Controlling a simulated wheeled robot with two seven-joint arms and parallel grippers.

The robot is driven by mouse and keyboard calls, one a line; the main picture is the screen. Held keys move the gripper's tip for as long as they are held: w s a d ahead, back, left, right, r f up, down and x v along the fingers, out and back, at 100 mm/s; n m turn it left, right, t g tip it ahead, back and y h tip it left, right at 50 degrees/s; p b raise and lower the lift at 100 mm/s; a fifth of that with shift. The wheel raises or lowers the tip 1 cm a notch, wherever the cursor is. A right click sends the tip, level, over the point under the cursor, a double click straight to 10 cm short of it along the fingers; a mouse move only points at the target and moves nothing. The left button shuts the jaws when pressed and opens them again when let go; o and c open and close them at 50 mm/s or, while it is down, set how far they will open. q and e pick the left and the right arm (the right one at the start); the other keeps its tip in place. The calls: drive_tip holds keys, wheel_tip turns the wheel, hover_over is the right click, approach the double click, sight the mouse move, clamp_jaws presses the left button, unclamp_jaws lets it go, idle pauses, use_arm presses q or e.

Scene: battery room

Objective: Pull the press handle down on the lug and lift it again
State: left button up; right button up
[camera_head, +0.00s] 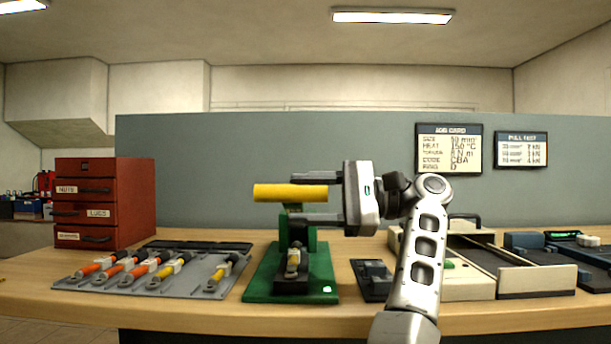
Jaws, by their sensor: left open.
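The press (262,270) is green and stands on the bench in the middle of the head view. Its yellow handle (275,192) is a bar lying level at the top. A lug (292,262) sits on the dark block at the front of the press, under a green upright.
A grey tray (150,291) with several orange and yellow cable ends lies left of the press. A red drawer cabinet (125,200) stands behind it. A small dark device (372,280) and a beige open-drawer box (536,282) are on the right. A grey panel (230,150) closes the back.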

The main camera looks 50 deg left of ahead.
use_arm(q)
drive_tip(key=s+d+r, duration=0.3)
drive_tip(key=s+d, duration=0.2)
drive_tip(key=shift+s+d+r, duration=0.15)
drive_tip(key=shift+s+d, duration=0.15)
drive_tip(key=shift+d, duration=0.05)
